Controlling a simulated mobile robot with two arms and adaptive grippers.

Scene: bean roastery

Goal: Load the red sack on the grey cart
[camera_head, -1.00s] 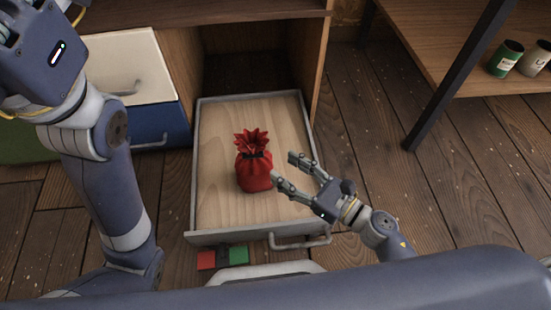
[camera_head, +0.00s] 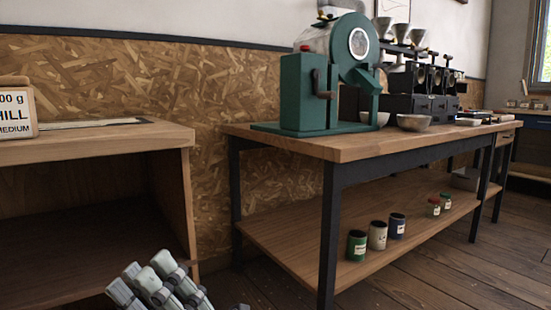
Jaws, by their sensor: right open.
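My right gripper (camera_head: 150,275) shows at the bottom left edge of the head view, with its fingers pointing up. It is open, and no red shows between its fingers. Its base and arm are cut off by the frame edge. The red sack is out of view now. No grey cart is in view. My left gripper is out of view.
A wooden cabinet (camera_head: 110,148) with an open front stands at the left, a labelled box (camera_head: 17,108) on top. A long workbench (camera_head: 290,141) carries a green roasting machine (camera_head: 309,95); its lower shelf (camera_head: 300,226) holds several cans. Wooden floor (camera_head: 450,265) is clear at the right.

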